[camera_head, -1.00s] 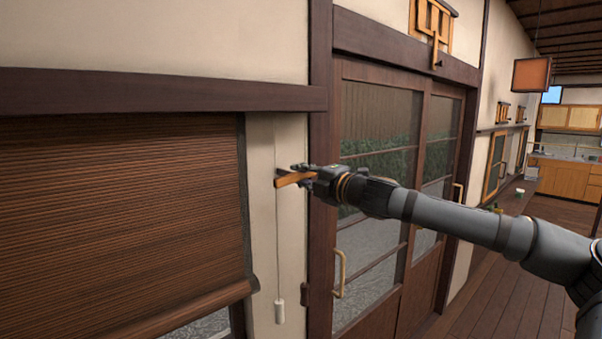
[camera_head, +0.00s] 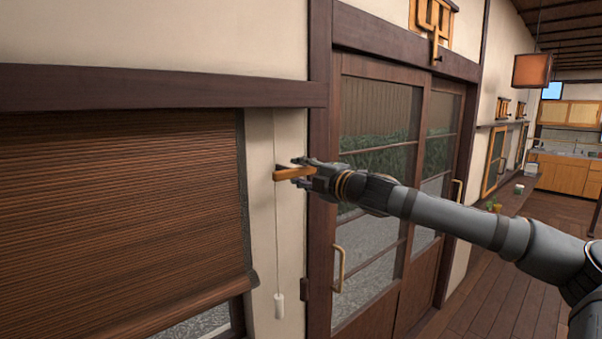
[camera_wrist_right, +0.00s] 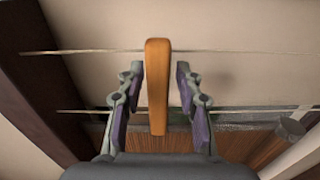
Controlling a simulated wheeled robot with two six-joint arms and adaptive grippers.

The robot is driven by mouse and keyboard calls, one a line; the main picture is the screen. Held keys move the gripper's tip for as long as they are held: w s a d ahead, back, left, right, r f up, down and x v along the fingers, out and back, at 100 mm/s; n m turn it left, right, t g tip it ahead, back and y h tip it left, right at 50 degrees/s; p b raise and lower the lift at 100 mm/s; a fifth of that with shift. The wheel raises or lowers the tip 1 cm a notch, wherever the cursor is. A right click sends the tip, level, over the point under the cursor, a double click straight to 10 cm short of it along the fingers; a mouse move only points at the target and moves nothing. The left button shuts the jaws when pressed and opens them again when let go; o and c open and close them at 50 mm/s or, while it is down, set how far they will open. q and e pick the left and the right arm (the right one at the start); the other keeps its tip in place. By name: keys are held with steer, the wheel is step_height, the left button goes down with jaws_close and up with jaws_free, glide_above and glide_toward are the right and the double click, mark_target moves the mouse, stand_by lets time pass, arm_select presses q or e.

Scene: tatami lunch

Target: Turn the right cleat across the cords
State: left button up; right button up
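The wooden cleat (camera_head: 292,173) is on the pale wall strip between the blind and the sliding door. It lies about level in the head view, across the upright pull cord (camera_head: 276,220). In the right wrist view the cleat (camera_wrist_right: 157,85) stands lengthwise between my fingers, and two thin cords (camera_wrist_right: 95,52) run crosswise to it. My right gripper (camera_wrist_right: 159,75) is open around the cleat, with a finger on each side and narrow gaps showing. It also shows at the cleat's right end in the head view (camera_head: 303,172). My left gripper is not in view.
A brown slatted blind (camera_head: 120,200) hangs to the left. A white cord weight (camera_head: 279,305) hangs below the cleat. A glazed sliding door (camera_head: 375,190) with a wooden handle (camera_head: 339,268) is close on the right, behind my right arm.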

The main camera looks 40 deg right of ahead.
mark_target(302, 167)
steer(key=shift+r, duration=0.1)
steer(key=r, duration=0.9)
steer(key=shift+w+d+r, duration=0.1)
steer(key=shift+d+r, duration=0.1)
steer(key=shift+r, duration=0.1)
steer(key=shift+a+r, duration=0.1)
steer(key=shift+r, duration=0.05)
